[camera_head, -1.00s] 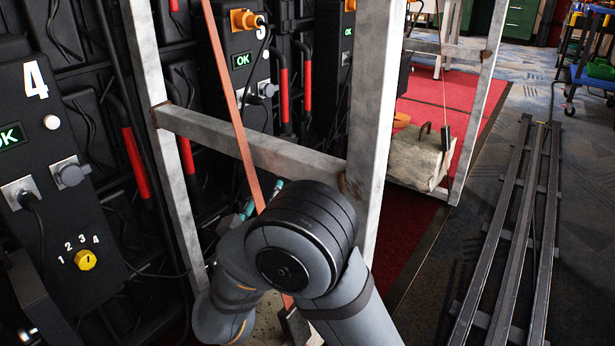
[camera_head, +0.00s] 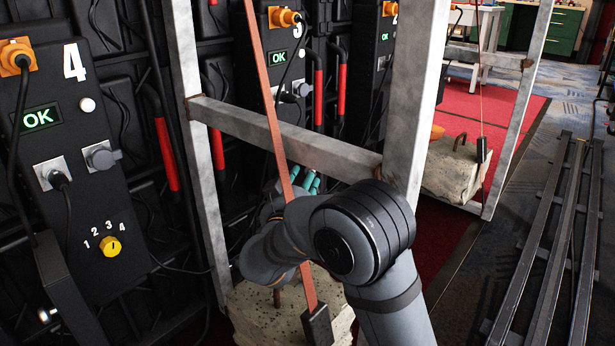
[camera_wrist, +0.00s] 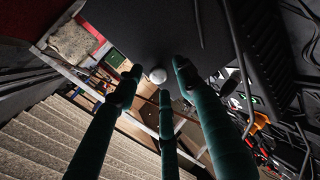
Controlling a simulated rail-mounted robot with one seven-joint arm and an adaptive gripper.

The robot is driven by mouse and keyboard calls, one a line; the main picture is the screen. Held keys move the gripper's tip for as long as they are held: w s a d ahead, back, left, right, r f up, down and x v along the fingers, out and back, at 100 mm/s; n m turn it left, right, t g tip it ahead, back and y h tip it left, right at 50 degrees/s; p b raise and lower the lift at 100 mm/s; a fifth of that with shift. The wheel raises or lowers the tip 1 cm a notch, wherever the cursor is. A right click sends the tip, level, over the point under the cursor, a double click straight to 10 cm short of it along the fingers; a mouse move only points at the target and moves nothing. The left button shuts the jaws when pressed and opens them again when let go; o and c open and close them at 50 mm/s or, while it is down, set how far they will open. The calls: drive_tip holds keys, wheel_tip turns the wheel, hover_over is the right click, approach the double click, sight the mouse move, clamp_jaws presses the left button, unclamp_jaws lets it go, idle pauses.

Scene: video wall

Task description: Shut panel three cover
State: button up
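Panel three (camera_head: 283,75), a black box marked 3 with a lit OK display, stands behind the metal frame in the head view. Its lower part is hidden by the frame's crossbar and my arm, and I cannot make out its cover there. My gripper (camera_head: 306,182) shows only as teal fingertips just below the crossbar. In the wrist view my gripper's (camera_wrist: 158,80) teal fingers are spread, with nothing held between them. A white round knob (camera_wrist: 157,76) on a dark flat surface (camera_wrist: 140,28) lies beyond the fingertips; whether they touch is unclear.
A grey metal frame (camera_head: 290,137) with an orange strap (camera_head: 268,95) crosses in front of the panels. Panel four (camera_head: 75,150) is at left. Stone weights (camera_head: 455,170) stand by the frame. Metal rails (camera_head: 535,240) lie on the floor at right.

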drive_tip(key=shift+c, duration=1.1)
clamp_jaws()
drive_tip(key=shift+a, duration=0.1)
